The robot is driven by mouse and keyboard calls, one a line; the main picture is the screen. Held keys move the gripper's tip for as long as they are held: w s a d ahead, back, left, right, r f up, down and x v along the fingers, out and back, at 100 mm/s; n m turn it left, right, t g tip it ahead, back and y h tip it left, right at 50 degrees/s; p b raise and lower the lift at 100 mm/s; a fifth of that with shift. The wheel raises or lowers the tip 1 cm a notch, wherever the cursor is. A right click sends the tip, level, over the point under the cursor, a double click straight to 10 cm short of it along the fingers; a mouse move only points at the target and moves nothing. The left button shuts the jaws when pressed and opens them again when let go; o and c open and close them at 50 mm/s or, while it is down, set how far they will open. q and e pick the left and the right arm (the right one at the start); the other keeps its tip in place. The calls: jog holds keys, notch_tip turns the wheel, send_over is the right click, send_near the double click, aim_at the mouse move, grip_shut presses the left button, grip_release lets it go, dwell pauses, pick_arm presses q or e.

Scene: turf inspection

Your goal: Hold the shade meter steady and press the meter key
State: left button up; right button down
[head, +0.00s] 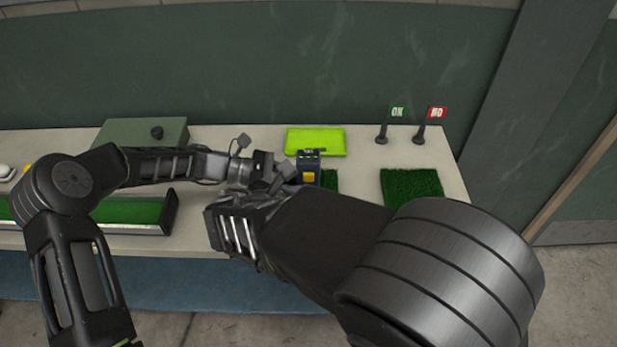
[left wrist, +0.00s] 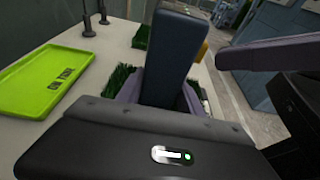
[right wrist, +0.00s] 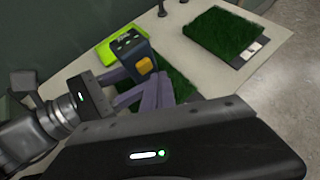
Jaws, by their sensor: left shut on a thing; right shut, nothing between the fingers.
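The shade meter (head: 308,158) is a dark blue upright block with a yellow meter key (head: 308,177) on its front. My left gripper (left wrist: 162,95) is shut on the meter, one finger on each side, over a green turf patch. The meter also shows in the right wrist view (right wrist: 124,42), with its key (right wrist: 146,65) facing that camera. My right gripper (right wrist: 158,82) is shut and empty, its fingertips close in front of the key. I cannot tell whether they touch it. In the left wrist view my right gripper (left wrist: 270,53) comes in from the right.
A lime tray (head: 316,141) lies behind the meter. A turf square (head: 412,184) lies to the right, with OK (head: 398,112) and NO (head: 437,112) flags behind. A grey-green box (head: 140,132) and a long turf tray (head: 130,211) are at left.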

jog(key=shift+w, duration=0.15)
dwell(0.6)
jog(key=shift+w, duration=0.3)
jog(key=shift+w, duration=0.55)
dwell(0.9)
jog(key=shift+s, duration=1.05)
jog(key=shift+s, duration=2.5)
